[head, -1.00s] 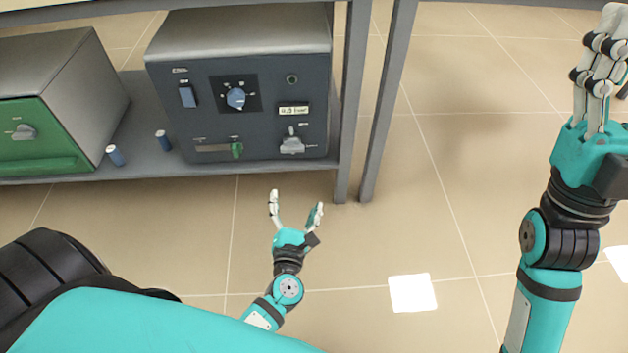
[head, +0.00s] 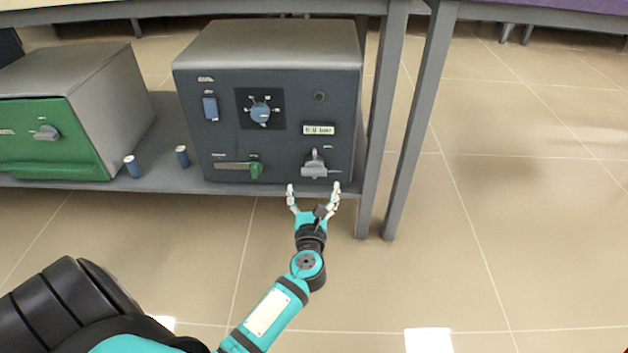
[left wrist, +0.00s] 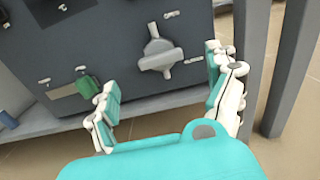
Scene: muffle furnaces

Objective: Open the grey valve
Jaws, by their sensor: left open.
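The grey valve (head: 315,164) is on the lower right of the dark furnace control panel (head: 285,130). In the left wrist view the grey valve (left wrist: 160,52) shows a round base and a handle, standing above and between my fingers. My left gripper (head: 314,190) is open and empty, just below and in front of the valve, apart from it. In the left wrist view the left gripper (left wrist: 165,90) has its fingers spread to either side of the valve's lower area. My right gripper is not in view.
The panel also has a green slider knob (head: 256,170), a blue dial (head: 260,111) and a blue switch (head: 210,107). A green-fronted furnace (head: 50,140) stands at the left. Two small blue cylinders (head: 132,166) stand on the shelf (head: 150,183). Grey table legs (head: 410,130) rise at the right.

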